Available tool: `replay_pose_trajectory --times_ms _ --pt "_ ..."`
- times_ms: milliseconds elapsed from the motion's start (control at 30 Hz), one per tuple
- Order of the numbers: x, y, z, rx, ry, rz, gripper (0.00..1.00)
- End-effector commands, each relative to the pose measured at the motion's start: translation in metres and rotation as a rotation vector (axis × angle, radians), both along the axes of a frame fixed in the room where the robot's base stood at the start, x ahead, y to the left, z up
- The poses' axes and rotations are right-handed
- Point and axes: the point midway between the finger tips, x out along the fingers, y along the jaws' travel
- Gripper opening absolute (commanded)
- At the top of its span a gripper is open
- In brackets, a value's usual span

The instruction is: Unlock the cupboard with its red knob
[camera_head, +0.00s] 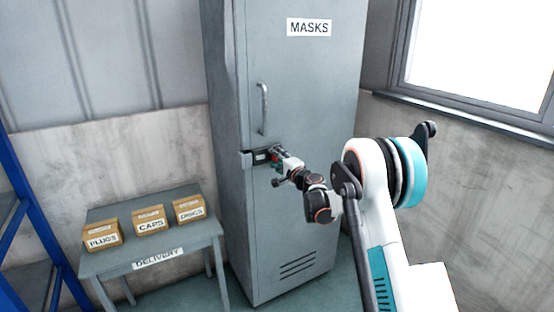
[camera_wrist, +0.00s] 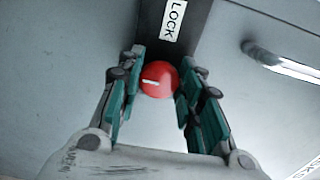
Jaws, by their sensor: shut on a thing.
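The grey cupboard (camera_head: 290,210) stands upright with a MASKS label near its top, and its door looks closed. A dark lock plate (camera_head: 250,157) sits on its left edge below the handle. The red knob (camera_wrist: 159,80) shows in the wrist view below a LOCK label (camera_wrist: 173,20), with a white line lying nearly level across it. My gripper (camera_wrist: 158,85) is shut on the knob, with one green-padded finger on each side. In the head view my gripper (camera_head: 278,162) reaches the lock plate and mostly hides the knob.
A vertical door handle (camera_head: 263,108) is above the lock; it also shows at the right in the wrist view (camera_wrist: 285,62). A grey DELIVERY table (camera_head: 158,258) with three small boxes (camera_head: 151,220) stands left of the cupboard. A blue rack (camera_head: 30,200) is at the far left.

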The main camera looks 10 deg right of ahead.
Motion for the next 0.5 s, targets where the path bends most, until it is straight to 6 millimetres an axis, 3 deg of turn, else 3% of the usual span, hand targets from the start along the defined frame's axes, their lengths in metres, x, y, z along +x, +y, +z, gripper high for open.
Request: replay_pose_trajectory --times_ms 467,500 --pt "-0.0002 0.001 -0.0006 -0.016 -0.005 0.002 0.1" --pt "-0.0001 0.0011 -0.0007 -0.016 -0.005 0.002 0.36"
